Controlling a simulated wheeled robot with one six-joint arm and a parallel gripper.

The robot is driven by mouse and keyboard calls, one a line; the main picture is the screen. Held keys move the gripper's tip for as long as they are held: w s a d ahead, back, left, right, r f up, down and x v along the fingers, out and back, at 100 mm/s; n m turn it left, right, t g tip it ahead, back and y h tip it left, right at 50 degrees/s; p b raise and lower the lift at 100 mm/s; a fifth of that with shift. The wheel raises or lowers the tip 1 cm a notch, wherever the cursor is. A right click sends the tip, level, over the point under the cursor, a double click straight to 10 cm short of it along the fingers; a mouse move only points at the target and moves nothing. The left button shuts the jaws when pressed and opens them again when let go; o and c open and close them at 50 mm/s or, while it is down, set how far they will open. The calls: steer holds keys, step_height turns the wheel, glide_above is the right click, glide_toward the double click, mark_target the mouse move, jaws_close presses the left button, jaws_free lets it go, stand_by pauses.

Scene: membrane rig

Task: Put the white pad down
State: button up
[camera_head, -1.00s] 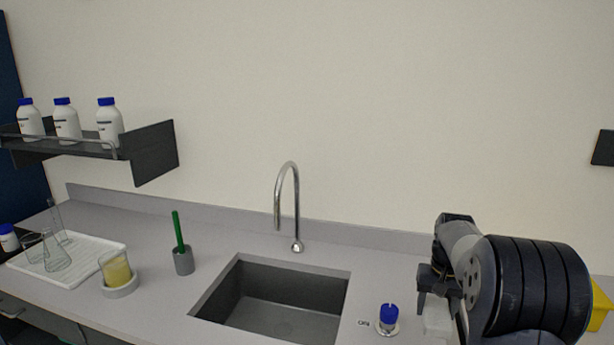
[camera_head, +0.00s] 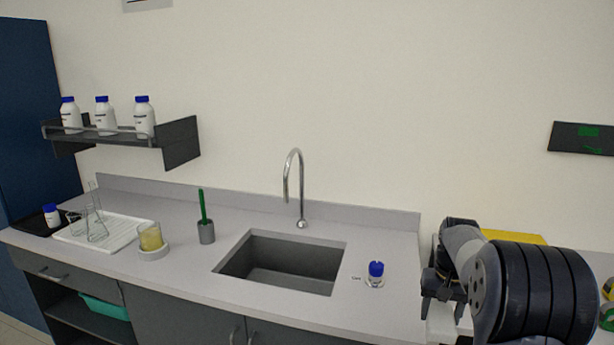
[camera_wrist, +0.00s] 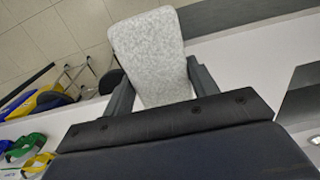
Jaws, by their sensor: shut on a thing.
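The white pad (camera_wrist: 148,50) is a pale, mottled slab with rounded corners. In the wrist view it stands out between the two dark fingers of my gripper (camera_wrist: 160,78), which is shut on its sides. In the head view my gripper (camera_head: 443,301) is at the lower right, just past the right end of the sink counter. A white patch of the pad (camera_head: 441,321) shows below the fingers there. My arm hides part of the surface behind it. I cannot tell from these views how high the pad is above anything.
The grey counter holds a sink (camera_head: 280,262), a tap (camera_head: 301,190), a blue-topped knob (camera_head: 376,272), a green-handled brush (camera_head: 205,222), a beaker (camera_head: 150,238) and a white tray (camera_head: 105,233) with glassware. A yellow object (camera_head: 514,237) lies behind my arm. Green and yellow rings (camera_wrist: 28,150) lie on a white surface.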

steer(key=shift+w+f, duration=0.15)
steer(key=shift+w, duration=0.15)
steer(key=s+a+f+n, duration=0.1)
steer(key=s+a+f, duration=0.2)
steer(key=a+f, duration=0.4)
steer(key=s+a+f+n, duration=0.2)
steer(key=s+a+f, duration=0.1)
steer(key=a+f, duration=0.5)
step_height(320, 180, down, 2)
steer(key=shift+s+a+f, duration=0.1)
steer(key=shift+s+a, duration=0.2)
steer(key=shift+s, duration=0.1)
